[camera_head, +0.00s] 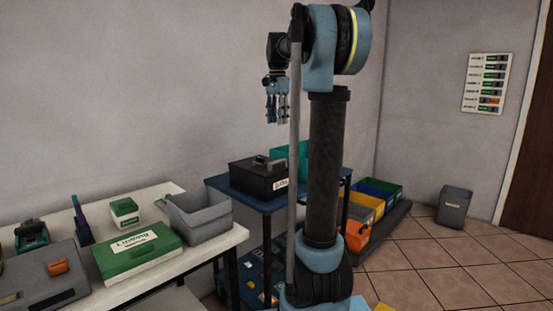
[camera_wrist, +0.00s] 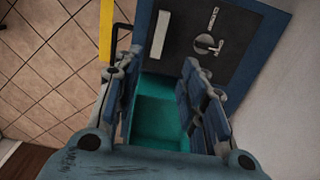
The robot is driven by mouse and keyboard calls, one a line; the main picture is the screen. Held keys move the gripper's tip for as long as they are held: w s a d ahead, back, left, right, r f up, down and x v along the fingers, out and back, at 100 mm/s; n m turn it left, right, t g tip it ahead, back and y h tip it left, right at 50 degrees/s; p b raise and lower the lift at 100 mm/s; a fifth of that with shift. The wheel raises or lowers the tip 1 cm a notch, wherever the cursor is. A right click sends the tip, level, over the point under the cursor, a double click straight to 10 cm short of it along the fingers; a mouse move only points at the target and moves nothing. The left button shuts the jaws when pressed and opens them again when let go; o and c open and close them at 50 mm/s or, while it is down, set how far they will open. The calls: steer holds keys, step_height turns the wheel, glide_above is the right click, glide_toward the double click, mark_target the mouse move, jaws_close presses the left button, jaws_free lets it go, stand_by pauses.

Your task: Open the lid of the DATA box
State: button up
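The DATA box is most likely the black box (camera_head: 258,181) on the blue table; its white front label is small and partly hidden by my arm. Its dark lid looks closed and has a grey handle on top. In the wrist view the dark box (camera_wrist: 180,58) lies at the top, with a round grey fitting and a white strip. My gripper (camera_head: 277,118) hangs above and behind the box, fingers pointing down and touching nothing. In the wrist view its fingers (camera_wrist: 158,95) are spread apart with nothing held between them.
A teal bin (camera_wrist: 157,120) shows between and beyond my fingers, beside the box. A white table (camera_head: 200,245) at left holds a green case (camera_head: 138,252), a grey bin (camera_head: 200,215) and other items. Coloured bins (camera_head: 378,190) stand right of my arm. Tiled floor is open at right.

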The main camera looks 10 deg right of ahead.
mark_target(277, 161)
step_height(277, 161, down, 16)
steer(key=shift+f, duration=0.1)
stand_by(0.5)
steer(key=shift+c, duration=0.5)
jaws_close()
